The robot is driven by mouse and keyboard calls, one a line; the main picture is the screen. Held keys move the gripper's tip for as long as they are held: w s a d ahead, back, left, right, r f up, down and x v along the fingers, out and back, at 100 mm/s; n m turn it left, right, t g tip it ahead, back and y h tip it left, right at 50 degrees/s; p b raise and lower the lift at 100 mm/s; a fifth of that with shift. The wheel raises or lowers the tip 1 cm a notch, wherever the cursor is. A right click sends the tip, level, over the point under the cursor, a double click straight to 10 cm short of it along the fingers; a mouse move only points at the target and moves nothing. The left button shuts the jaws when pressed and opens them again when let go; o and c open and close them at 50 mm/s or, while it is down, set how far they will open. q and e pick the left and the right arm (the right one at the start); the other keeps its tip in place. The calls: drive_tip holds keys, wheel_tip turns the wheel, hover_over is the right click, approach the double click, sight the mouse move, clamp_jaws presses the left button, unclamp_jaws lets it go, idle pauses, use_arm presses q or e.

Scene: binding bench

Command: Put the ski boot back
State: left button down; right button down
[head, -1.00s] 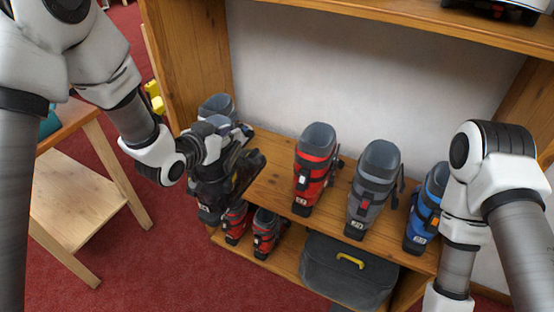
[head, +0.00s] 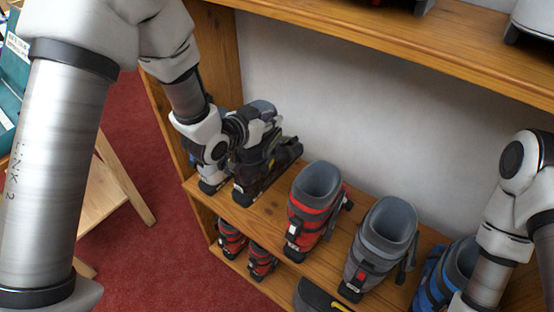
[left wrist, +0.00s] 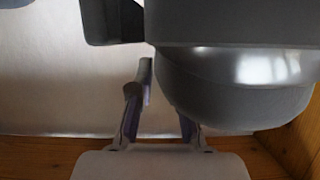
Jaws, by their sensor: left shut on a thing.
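A dark ski boot (head: 253,174) with a grey cuff is at the left end of the shelf board, with its white-marked toe toward me. My left gripper (head: 250,130) is shut on it, reaching in from the left near its cuff. I cannot tell whether its sole touches the board. In the left wrist view a rounded grey cuff (left wrist: 235,95) fills the upper right, beyond the finger linkages; the grip itself is hidden. Another boot (head: 211,186) is close at its left, mostly behind my wrist. My right gripper is outside the picture.
A red boot (head: 310,215), a grey boot (head: 379,250) and a blue boot (head: 440,276) stand to the right on the same board (head: 268,209). Small red boots (head: 231,238) and a dark case (head: 318,297) are below. A wooden side panel bounds the left; an upper shelf (head: 400,35) is overhead.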

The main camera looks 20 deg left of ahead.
sight(253, 154)
use_arm(q)
wheel_tip(253, 154, down, 8)
drive_tip(key=shift+f+p, duration=0.25)
drive_tip(key=shift+p, duration=0.05)
drive_tip(key=c, duration=1.2)
unclamp_jaws()
drive_tip(key=shift+s+f, duration=0.1)
drive_tip(key=shift+s, duration=0.05)
drive_tip(key=shift+o, duration=0.4)
drive_tip(key=shift+s+a, duration=0.1)
drive_tip(key=b+v, duration=0.1)
drive_tip(key=v, duration=1.1)
drive_tip(key=s+a+f+n+g+y, duration=0.1)
drive_tip(key=s+f+g, duration=0.5)
drive_tip(key=s+f, duration=0.6)
drive_tip(key=s+a+f+n+g+y, duration=0.2)
drive_tip(key=s+f+g, duration=0.4)
drive_tip(key=s+f, duration=0.6)
wheel_tip(253, 154, down, 2)
drive_tip(key=shift+s+f+n+g+y, duration=0.15)
drive_tip(key=shift+n+g+y, duration=0.25)
drive_tip(key=shift+n+y, duration=0.4)
